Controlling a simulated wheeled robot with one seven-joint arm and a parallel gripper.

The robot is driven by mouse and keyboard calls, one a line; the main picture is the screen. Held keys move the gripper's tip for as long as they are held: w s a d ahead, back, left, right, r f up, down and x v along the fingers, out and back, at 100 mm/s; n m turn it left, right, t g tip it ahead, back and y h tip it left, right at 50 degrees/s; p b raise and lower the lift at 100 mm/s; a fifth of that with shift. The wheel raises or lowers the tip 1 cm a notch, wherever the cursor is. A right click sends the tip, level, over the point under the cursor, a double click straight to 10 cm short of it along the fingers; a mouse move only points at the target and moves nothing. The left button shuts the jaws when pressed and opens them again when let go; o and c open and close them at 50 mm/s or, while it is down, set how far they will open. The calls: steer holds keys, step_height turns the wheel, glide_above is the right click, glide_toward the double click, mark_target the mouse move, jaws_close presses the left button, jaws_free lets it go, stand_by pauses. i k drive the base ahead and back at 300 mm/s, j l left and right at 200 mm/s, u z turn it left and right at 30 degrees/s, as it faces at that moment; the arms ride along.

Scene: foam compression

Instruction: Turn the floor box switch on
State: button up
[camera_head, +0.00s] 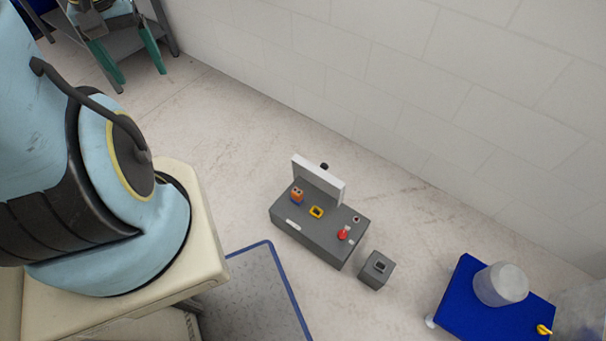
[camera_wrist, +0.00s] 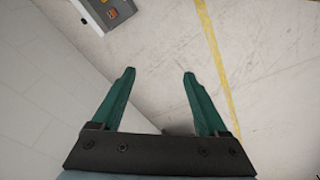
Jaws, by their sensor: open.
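A large grey control box (camera_head: 318,240) sits on the floor in the head view, with an upright white panel (camera_head: 318,180), an orange-and-blue part, a yellow-framed part and a red knob (camera_head: 343,233) on top. A small grey box (camera_head: 372,276) with a dark switch (camera_head: 380,265) stands on the floor just to its right. Whether the switch is on cannot be told. My gripper (camera_head: 141,78) is open and empty at the upper left, well apart from both boxes. The wrist view shows its green fingers (camera_wrist: 159,72) spread, with part of a grey box (camera_wrist: 112,22) at the top left edge.
A white block wall (camera_head: 400,90) runs behind the boxes. A blue table (camera_head: 465,300) with a grey cylinder (camera_head: 501,284) is at the lower right. A blue-edged grey platform (camera_head: 255,290) is at the bottom. The floor around the boxes is clear; a yellow line (camera_wrist: 216,60) crosses it.

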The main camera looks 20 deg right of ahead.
mark_target(342, 234)
steer(key=k+j+z, duration=0.2)
steer(key=k, duration=0.3)
steer(key=k+l+z, duration=0.2)
steer(key=k, duration=0.25)
steer(key=k+z, duration=0.2)
steer(key=k, duration=0.3)
steer(key=k+z, duration=0.25)
steer(key=k, duration=0.25)
steer(key=k+l+z, duration=0.2)
steer(key=k, duration=0.25)
steer(key=j+z, duration=0.25)
steer(key=j, duration=0.55)
steer(key=j+z, duration=0.25)
steer(key=j, duration=0.55)
steer(key=i+j+u, duration=0.1)
steer(key=i+j, duration=0.2)
steer(key=i, duration=0.25)
steer(key=i+j+u, duration=0.1)
steer(key=i, duration=0.45)
steer(key=i+j, duration=0.3)
steer(key=i, duration=0.3)
steer(key=i+j+u, duration=0.15)
steer(key=i, duration=0.4)
